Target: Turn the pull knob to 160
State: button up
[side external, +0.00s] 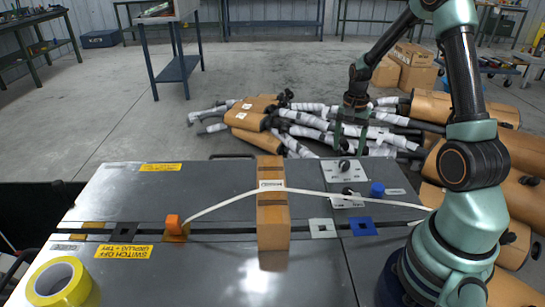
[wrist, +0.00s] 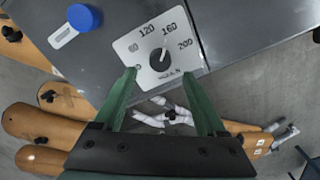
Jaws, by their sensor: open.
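The pull knob is a round black knob (wrist: 158,60) on a pale dial plate (wrist: 134,47) marked with numbers including 60, 120, 160 and 200. Its white pointer mark appears to point up and slightly right, roughly toward 160; the exact reading is too small to tell. The small label below it is blurred. In the side external view the dial plate (side external: 330,168) lies near the table's far edge, with the knob (side external: 344,166) on it. My gripper (wrist: 160,75) is open and empty, its green fingers apart at the dial's lower edge. In the side external view my gripper (side external: 350,142) is above the plate.
A blue knob (wrist: 85,17) stands beside the dial; a second plate with a black knob (side external: 347,191) is nearer the camera. A tan block (side external: 272,225), white cable (side external: 225,201) and yellow tape roll (side external: 62,284) are on the table. Mufflers (side external: 250,115) lie beyond.

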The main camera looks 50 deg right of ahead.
aim_at(345, 161)
notch_tip(345, 161, up, 8)
jog(key=shift+f, duration=0.25)
